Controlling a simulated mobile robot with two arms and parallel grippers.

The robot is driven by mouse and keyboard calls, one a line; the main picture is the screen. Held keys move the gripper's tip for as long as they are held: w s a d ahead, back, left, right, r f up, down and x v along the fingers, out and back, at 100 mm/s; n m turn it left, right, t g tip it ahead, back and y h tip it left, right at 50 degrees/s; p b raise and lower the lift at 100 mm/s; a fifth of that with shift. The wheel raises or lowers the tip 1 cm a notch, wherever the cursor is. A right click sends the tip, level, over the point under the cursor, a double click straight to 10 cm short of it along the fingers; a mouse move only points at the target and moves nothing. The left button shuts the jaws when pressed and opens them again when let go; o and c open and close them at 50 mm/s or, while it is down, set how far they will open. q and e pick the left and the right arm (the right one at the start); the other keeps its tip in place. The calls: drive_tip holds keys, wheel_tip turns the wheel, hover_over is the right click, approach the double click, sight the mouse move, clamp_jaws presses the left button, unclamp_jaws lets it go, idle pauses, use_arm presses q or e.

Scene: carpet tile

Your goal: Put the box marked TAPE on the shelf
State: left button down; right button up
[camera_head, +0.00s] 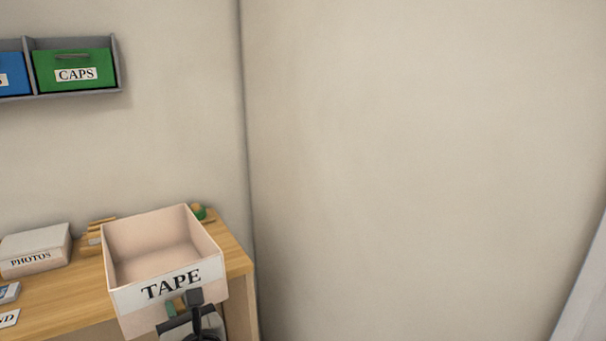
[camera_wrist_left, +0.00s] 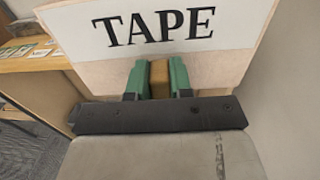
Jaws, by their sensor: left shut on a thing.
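The box marked TAPE (camera_head: 165,267) is a pale pink, open-topped box with a white front label. It looks empty inside and is roughly upright, in front of and above the wooden table's right end. My left gripper (camera_head: 182,304) is at its front, below the label. In the left wrist view my left gripper (camera_wrist_left: 158,80) has its green fingers shut on a brown handle on the front of the TAPE box (camera_wrist_left: 228,64). The shelf (camera_head: 70,93) is grey and wall-mounted at upper left, above the box. My right gripper is not in view.
The shelf holds a green CAPS box (camera_head: 72,70) and a blue box (camera_head: 12,74). On the wooden table (camera_head: 60,292) are a PHOTOS box (camera_head: 35,251), flat cards at left, and small items behind the TAPE box. Bare wall fills the right side.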

use_arm(q)
drive_tip(key=s+d+f+m+t+h, duration=0.1)
drive_tip(key=s+f+m+h, duration=0.2)
drive_tip(key=s+f+h, duration=0.2)
drive_tip(key=s+d+f+m+t+h, duration=0.1)
drive_tip(key=s+f+m+h, duration=0.3)
drive_tip(key=s, duration=0.6)
drive_tip(key=shift+d+f+t+h, duration=0.2)
drive_tip(key=shift+f+t+h, duration=0.2)
drive_tip(key=shift+t+h, duration=0.35)
